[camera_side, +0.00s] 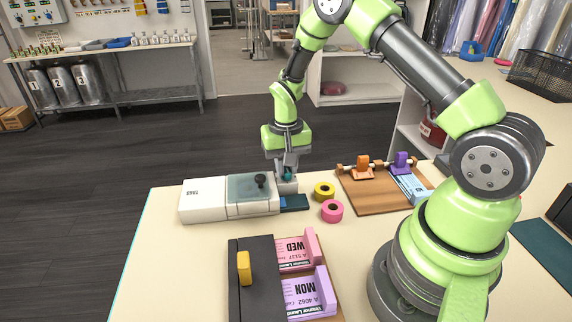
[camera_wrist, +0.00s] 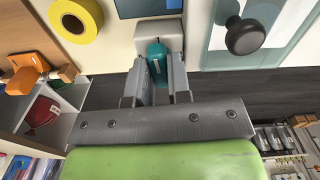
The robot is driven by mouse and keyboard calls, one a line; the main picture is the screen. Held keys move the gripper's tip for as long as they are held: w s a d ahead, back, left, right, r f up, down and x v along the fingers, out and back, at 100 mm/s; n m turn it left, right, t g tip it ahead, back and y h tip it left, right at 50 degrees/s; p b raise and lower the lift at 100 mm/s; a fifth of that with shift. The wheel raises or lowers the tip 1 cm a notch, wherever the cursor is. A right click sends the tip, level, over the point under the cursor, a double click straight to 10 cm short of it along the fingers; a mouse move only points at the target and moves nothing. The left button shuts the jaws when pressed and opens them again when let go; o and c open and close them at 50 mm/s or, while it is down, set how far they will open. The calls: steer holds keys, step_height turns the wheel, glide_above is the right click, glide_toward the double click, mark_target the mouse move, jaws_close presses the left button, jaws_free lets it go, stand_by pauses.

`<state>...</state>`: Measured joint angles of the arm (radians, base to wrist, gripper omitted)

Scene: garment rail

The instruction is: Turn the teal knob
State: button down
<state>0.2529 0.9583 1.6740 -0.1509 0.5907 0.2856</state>
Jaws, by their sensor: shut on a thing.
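The teal knob (camera_wrist: 157,62) sits on a light grey block at the right end of a white machine (camera_side: 205,199) labelled TAGS. In the wrist view my gripper (camera_wrist: 160,70) has one finger on each side of the knob and is shut on it. In the side view my gripper (camera_side: 287,172) points down at the knob, which is mostly hidden by the fingers. A dark round-topped handle (camera_side: 260,180) stands on the machine's clear lid, just left of my gripper. It also shows in the wrist view (camera_wrist: 244,35).
A yellow tape roll (camera_side: 324,191) and a pink roll (camera_side: 332,211) lie right of the machine. A wooden board (camera_side: 372,200) holds orange and purple clips behind them. A black-covered holder (camera_side: 255,290) with WED and MON tags stands in front. The table's left front is clear.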

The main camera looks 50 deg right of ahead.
mark_target(286, 167)
steer(key=shift+m, duration=0.5)
steer(key=c, duration=1.1)
jaws_free()
steer(key=shift+o, duration=0.2)
step_height(286, 167, up, 9)
steer(key=shift+r, duration=0.5)
